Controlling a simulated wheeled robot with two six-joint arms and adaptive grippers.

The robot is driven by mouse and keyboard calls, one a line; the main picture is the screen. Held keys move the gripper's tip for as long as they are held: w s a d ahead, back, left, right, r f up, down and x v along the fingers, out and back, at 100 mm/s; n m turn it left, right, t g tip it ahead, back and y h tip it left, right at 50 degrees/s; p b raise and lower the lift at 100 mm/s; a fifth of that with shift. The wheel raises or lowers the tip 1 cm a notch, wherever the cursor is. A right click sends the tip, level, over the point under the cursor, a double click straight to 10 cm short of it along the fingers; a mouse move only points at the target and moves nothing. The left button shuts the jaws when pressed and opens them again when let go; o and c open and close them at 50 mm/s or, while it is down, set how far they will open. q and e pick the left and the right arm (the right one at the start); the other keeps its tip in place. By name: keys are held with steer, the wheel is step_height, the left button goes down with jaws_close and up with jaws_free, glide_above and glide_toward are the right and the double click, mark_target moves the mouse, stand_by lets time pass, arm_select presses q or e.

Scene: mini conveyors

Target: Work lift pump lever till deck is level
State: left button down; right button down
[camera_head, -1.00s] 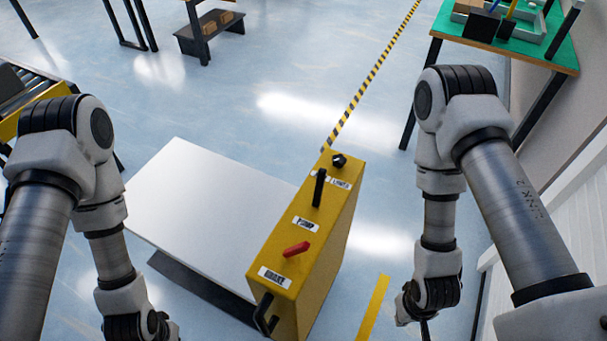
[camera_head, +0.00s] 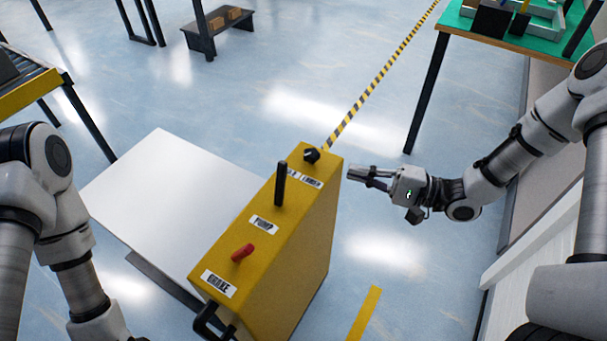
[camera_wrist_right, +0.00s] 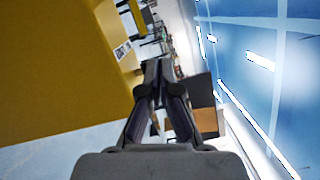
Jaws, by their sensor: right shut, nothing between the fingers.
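The yellow lift console (camera_head: 290,255) stands in the middle of the head view. The pale lift deck (camera_head: 175,195) lies low to the left of the console. My right gripper (camera_head: 358,173) is shut and empty, just right of the console's far end and apart from it. In the right wrist view its fingers (camera_wrist_right: 160,75) point forward, with the yellow console (camera_wrist_right: 60,70) at the left. My left arm shows at the left edge; its gripper is out of view.
A red brake handle (camera_head: 242,252) and a black knob (camera_head: 311,155) also sit on the console top. A green-topped table (camera_head: 540,55) stands at the upper right, a conveyor (camera_head: 30,95) at the left. Floor right of the console is open.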

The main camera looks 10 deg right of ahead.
mark_target(280, 185)
steer(key=x, duration=1)
steer(key=shift+a+r+b, duration=0.15)
steer(key=shift+r+b, duration=0.05)
steer(key=shift+b, duration=0.1)
steer(key=s+a, duration=0.1)
steer(key=s+a+r, duration=0.1)
steer(key=shift+a, duration=0.35)
steer(key=shift+s+a+r, duration=0.1)
steer(key=shift+s+a, duration=0.05)
steer(key=shift+s, duration=0.1)
arm_select(q)
steer(key=shift+a+f, duration=0.25)
steer(key=shift+f, duration=0.15)
arm_select(e)
steer(key=shift+w, duration=0.1)
